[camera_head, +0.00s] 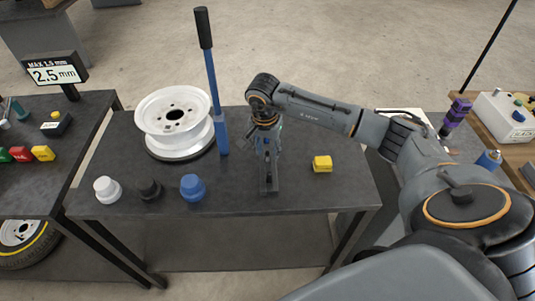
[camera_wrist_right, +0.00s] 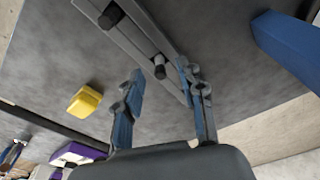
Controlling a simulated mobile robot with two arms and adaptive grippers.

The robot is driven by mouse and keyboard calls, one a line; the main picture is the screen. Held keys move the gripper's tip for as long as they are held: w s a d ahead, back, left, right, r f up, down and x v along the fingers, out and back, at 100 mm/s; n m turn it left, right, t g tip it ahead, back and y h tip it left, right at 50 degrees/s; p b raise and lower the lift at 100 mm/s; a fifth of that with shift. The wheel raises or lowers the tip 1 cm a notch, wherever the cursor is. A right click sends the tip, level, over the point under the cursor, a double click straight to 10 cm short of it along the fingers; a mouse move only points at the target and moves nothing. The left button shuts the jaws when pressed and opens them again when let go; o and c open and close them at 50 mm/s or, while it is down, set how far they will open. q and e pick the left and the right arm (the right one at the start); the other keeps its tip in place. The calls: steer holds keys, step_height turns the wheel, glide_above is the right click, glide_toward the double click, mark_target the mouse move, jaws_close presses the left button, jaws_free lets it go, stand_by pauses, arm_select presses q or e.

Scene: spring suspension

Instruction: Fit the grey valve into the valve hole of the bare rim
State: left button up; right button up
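The bare white rim (camera_head: 158,107) lies flat on a dark round base on the middle table; I cannot make out its valve hole. My right gripper (camera_head: 267,150) points down over a narrow grey rack (camera_head: 269,187) to the right of the rim. In the right wrist view the gripper (camera_wrist_right: 160,71) is open, its two blue-grey fingers apart. A small dark grey peg, seemingly a valve (camera_wrist_right: 160,72), stands on the rack and appears between or just beyond the fingertips. A second dark peg (camera_wrist_right: 111,17) stands farther along the rack. My left gripper is out of view.
A tall blue lever post (camera_head: 217,125) stands between rim and rack. White (camera_head: 107,189), black (camera_head: 150,190) and blue (camera_head: 192,187) knobs line the front left. A yellow block (camera_head: 322,163) lies to the right of the rack. The table is clear around that block.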

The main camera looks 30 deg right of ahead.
steer(key=shift+w+d+f, duration=0.1)
steer(key=shift+f, duration=0.85)
steer(key=shift+c, duration=0.2)
jaws_close()
steer(key=shift+r, duration=0.15)
